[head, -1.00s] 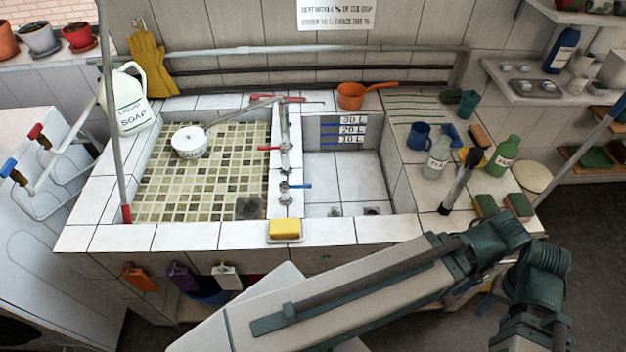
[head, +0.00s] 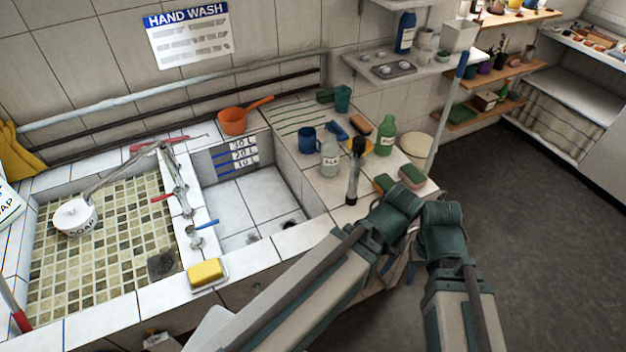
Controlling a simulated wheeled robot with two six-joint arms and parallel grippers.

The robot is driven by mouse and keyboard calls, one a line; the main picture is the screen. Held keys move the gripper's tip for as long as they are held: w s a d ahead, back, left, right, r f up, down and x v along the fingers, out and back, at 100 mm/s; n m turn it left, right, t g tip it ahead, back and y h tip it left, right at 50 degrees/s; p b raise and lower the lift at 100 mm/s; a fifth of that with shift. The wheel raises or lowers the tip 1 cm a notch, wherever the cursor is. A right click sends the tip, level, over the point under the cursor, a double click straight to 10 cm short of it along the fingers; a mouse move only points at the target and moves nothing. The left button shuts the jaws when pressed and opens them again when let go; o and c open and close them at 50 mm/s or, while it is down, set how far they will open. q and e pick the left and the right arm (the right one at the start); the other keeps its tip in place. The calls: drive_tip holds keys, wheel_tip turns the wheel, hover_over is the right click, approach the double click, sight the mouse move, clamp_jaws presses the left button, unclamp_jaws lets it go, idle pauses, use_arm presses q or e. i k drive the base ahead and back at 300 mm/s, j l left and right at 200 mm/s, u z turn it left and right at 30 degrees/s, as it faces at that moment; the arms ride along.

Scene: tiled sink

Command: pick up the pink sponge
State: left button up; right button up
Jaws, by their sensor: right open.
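My left gripper is not in view.
Two green-topped sponges (head: 412,174) lie at the counter's right corner, near a dark upright tool (head: 354,172). A clear bottle (head: 330,155) and blue mug (head: 307,141) stand near the pinkish sponge. A yellow sponge (head: 205,272) sits on the front ledge. Floor at right is clear.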

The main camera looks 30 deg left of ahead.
sight(409, 173)
drive_tip(key=i+l, duration=0.35)
drive_tip(key=i, duration=0.15)
drive_tip(key=i+l, duration=0.3)
drive_tip(key=i, duration=0.2)
